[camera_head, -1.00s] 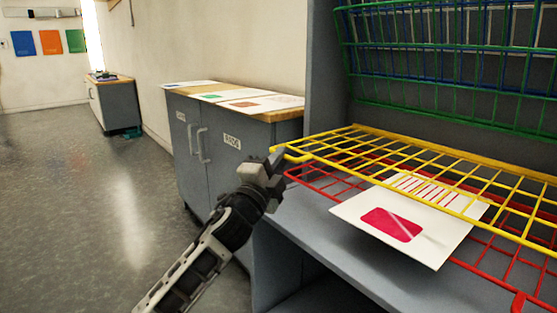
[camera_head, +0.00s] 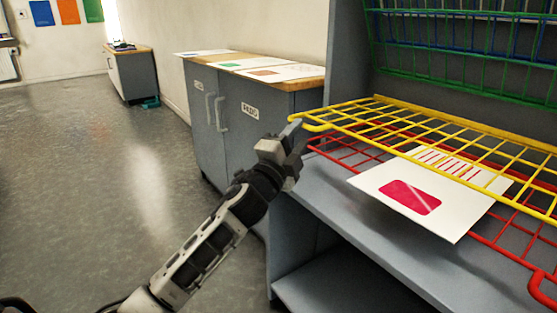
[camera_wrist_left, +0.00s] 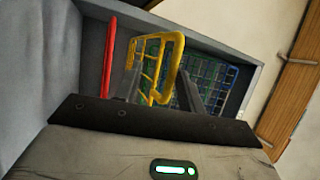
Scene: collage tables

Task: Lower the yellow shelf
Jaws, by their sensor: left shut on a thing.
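The yellow wire shelf (camera_head: 430,139) lies near level across the grey rack, just above the red wire shelf (camera_head: 350,152). My left gripper (camera_head: 291,143) is at the yellow shelf's near left corner and is shut on its rim. In the left wrist view the yellow shelf (camera_wrist_left: 165,60) shows between the two fingers of my left gripper (camera_wrist_left: 160,92), with a red bar (camera_wrist_left: 108,58) to the left. A white sheet with a red printed patch (camera_head: 410,197) lies on the red shelf, partly under the yellow one. My right gripper is not in view.
Green wire shelves (camera_head: 470,60) stand raised at the back of the rack, with a blue one behind. A grey cabinet (camera_head: 235,130) with papers on its wooden top stands left of the rack. Open floor (camera_head: 90,170) lies to the left.

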